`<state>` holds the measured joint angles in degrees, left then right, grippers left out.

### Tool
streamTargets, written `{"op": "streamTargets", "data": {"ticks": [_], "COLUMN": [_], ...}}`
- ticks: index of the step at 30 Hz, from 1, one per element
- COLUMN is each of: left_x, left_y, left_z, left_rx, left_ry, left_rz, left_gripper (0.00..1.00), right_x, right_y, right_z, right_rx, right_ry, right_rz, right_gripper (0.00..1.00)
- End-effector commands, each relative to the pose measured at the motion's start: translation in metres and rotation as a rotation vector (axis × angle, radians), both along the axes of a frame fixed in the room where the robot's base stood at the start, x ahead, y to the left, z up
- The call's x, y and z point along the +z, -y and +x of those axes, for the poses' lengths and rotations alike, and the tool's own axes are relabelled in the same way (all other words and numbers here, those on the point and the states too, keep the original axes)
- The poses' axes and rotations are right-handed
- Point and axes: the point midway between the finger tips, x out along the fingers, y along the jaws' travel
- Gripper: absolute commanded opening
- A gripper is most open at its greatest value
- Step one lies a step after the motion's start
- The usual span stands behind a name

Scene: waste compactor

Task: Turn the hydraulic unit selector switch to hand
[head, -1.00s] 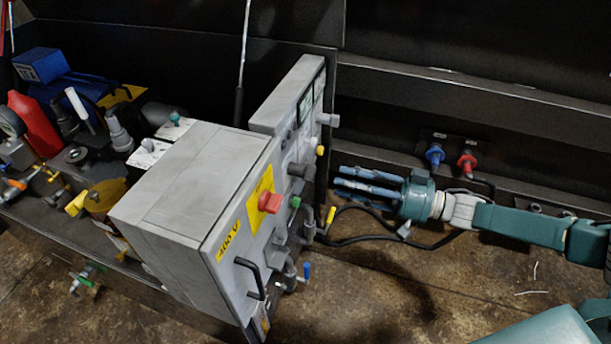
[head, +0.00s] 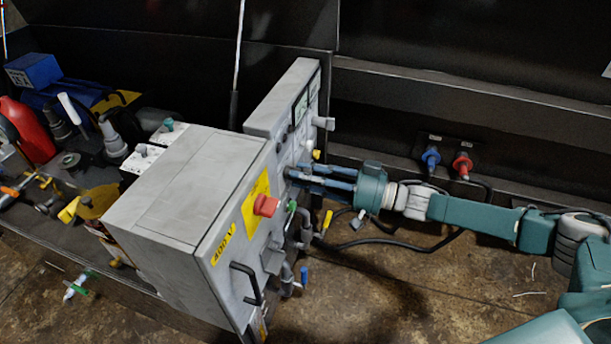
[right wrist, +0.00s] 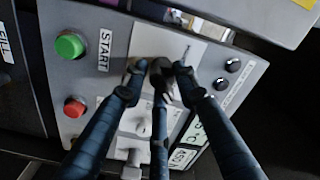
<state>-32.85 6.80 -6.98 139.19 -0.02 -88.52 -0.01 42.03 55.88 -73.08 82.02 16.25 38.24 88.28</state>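The grey control cabinet (head: 180,185) stands left of centre in the head view, its panel facing right. In the right wrist view the blue fingers of my right gripper (right wrist: 160,72) converge around a dark spot on a pale plate, right of the START label (right wrist: 105,50). No hand marking is readable. My left gripper is not in view.
A green button (right wrist: 70,45) and a red button (right wrist: 74,107) lie left of the fingers. A black handle (head: 246,282) sticks out from the cabinet. Blue and red connectors (head: 431,158) are on the back wall.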

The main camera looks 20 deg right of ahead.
Motion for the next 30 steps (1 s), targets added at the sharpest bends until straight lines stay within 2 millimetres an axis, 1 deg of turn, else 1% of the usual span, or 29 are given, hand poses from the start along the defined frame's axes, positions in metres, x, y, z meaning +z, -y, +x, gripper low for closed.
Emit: {"op": "streamTargets", "data": {"ticks": [1,3,14,20,30], "left_x": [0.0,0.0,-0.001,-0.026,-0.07], "left_y": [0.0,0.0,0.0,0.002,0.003], "left_z": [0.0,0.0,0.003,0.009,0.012], "left_rx": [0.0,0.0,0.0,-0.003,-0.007], "left_ry": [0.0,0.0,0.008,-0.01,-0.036], "left_rz": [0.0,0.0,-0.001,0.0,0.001], "left_gripper": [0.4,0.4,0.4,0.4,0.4], "right_x": [-0.001,-0.002,-0.002,-0.002,-0.002], "right_y": [0.001,0.001,0.003,0.004,0.005], "right_z": [0.001,0.001,0.002,0.003,0.004], "right_rx": [-0.004,-0.005,-0.01,-0.01,-0.013], "right_ry": [-0.002,-0.003,0.029,0.118,0.371], "right_rz": [-0.003,-0.004,-0.03,-0.093,-0.268], "right_gripper": [0.13,0.0,0.0,0.0,0.0]}}
